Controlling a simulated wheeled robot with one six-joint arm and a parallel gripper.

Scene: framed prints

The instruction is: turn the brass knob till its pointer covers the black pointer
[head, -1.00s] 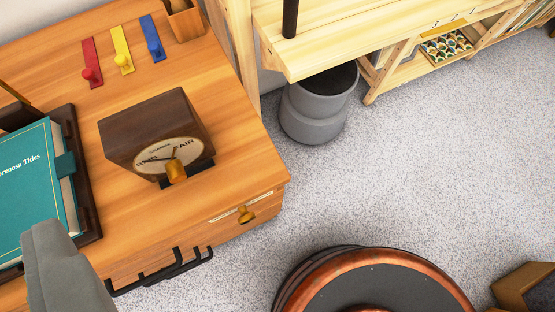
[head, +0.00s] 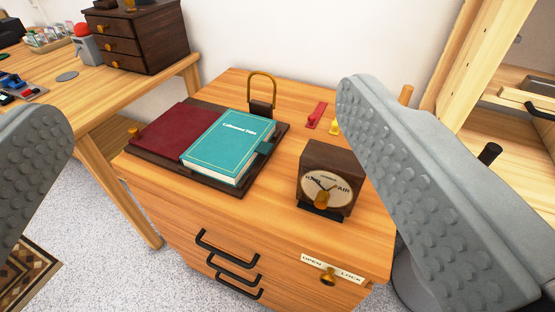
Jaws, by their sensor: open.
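A dark wooden barometer box (head: 332,163) stands on the right part of an orange-brown wooden cabinet. Its round cream dial (head: 325,188) faces me, with dark lettering. A brass knob (head: 321,200) sits at the lower middle of the dial. Dark pointer lines show above the knob; I cannot tell the brass pointer from the black one at this size. My gripper (head: 215,150) is open, with one grey studded finger at the left edge and one on the right. Both are close to the camera, and nothing is between them in contact. The right finger hides part of the cabinet top.
A teal book (head: 228,146) and a dark red book (head: 183,132) lie on a dark tray left of the box. A brass lock knob (head: 328,278) and black handles (head: 228,262) jut from the cabinet front. A desk with a drawer chest (head: 135,38) stands behind left.

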